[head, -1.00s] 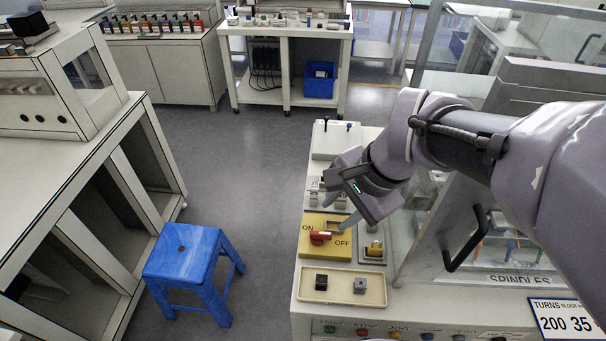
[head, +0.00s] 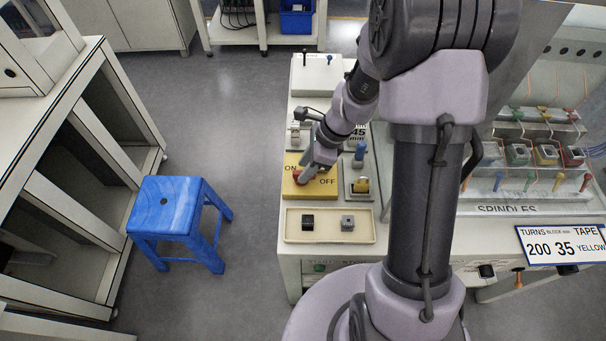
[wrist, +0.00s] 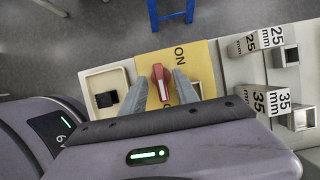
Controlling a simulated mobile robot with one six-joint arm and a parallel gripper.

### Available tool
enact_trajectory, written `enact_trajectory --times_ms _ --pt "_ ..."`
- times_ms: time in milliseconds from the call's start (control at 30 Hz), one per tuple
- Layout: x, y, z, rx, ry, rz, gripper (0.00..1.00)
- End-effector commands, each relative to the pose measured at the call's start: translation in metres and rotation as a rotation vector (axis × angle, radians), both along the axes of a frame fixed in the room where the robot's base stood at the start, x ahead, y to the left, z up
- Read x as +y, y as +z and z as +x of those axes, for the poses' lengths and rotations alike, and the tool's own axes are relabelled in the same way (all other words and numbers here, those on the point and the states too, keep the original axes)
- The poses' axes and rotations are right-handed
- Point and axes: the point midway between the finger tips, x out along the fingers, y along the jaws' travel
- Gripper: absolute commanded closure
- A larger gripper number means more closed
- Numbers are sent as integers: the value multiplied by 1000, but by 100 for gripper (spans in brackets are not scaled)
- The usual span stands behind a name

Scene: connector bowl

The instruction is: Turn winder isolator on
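The winder isolator is a yellow plate (head: 322,188) marked ON on the left and OFF on the right, with a red handle (head: 297,177) partly hidden by my fingers. In the wrist view, the red handle (wrist: 161,82) lies lengthwise along the ON–OFF line on the yellow plate (wrist: 203,62). ON is legible; the OFF marking is mostly hidden. My gripper (head: 305,170) is down at the handle. In the wrist view, my gripper (wrist: 160,78) is open, one finger on each side of the handle, with small gaps visible.
A cream tray (head: 362,235) with a black and a grey block lies in front of the plate. A yellow part in a grey holder (head: 360,186) stands to the right. Blocks marked 25 and 35 mm (wrist: 268,98) sit beyond. A blue stool (head: 172,208) stands left on open floor.

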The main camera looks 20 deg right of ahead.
Motion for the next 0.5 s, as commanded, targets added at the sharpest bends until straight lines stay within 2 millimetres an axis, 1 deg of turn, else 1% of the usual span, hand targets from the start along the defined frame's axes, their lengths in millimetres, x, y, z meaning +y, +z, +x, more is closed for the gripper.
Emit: enact_trajectory --times_ms 33,100,400,467,500 --pt "3 -9 0 1 2 0 64" --pt "5 -13 1 0 1 -1 64" --pt "6 -14 2 -1 1 -1 64" --pt "6 -14 2 -1 1 0 75" --pt "6 -14 2 0 1 0 83"
